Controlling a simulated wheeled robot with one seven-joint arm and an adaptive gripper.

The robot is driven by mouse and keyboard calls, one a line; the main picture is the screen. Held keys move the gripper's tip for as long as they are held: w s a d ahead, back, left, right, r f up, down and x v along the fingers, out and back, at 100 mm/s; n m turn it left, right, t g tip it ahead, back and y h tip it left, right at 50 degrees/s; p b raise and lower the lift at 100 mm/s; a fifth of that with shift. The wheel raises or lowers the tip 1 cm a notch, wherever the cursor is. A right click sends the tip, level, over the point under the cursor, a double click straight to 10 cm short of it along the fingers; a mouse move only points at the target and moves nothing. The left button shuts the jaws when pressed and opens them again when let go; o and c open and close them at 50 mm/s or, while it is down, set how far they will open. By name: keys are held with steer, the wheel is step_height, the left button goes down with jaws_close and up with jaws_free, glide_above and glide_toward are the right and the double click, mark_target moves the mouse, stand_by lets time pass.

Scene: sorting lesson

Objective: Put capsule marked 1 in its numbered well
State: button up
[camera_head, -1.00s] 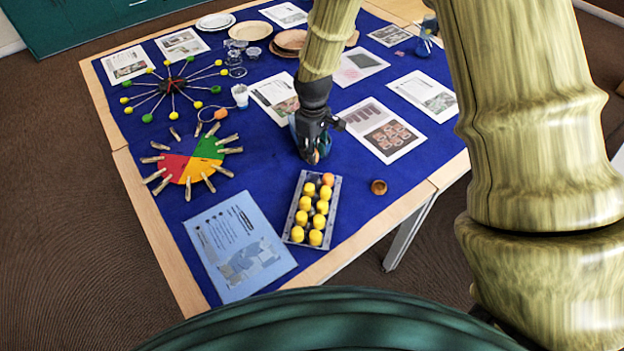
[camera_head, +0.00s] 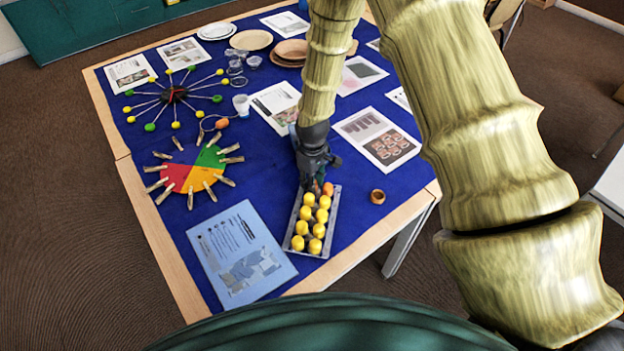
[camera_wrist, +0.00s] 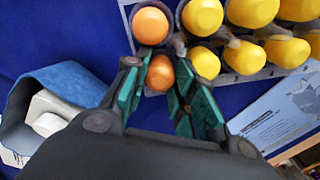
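The orange capsule (camera_wrist: 160,73) sits between the green pads of my gripper (camera_wrist: 164,63) in the wrist view, and the pads appear shut on it. No number can be read on it. The grey tray (camera_head: 334,222) holds two columns of capsules, mostly yellow, with another orange capsule (camera_head: 328,188) in its far right corner. In the head view my gripper (camera_head: 312,186) is over the tray's far left corner, beside that orange capsule. The held capsule is at the tray's edge in the wrist view; whether it is seated in a well is hidden.
A light-blue sheet (camera_head: 242,253) and a colored disc with clothespins (camera_head: 196,172) lie to the left. A blue open container with something white inside (camera_wrist: 50,112) is near my gripper. Printed cards lie behind.

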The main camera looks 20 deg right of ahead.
steer(key=shift+f, duration=0.1)
steer(key=shift+f, duration=0.15)
steer(key=shift+o, duration=1.4)
steer(key=shift+r, duration=0.2)
step_height(320, 180, up, 12)
steer(key=b, duration=0.3)
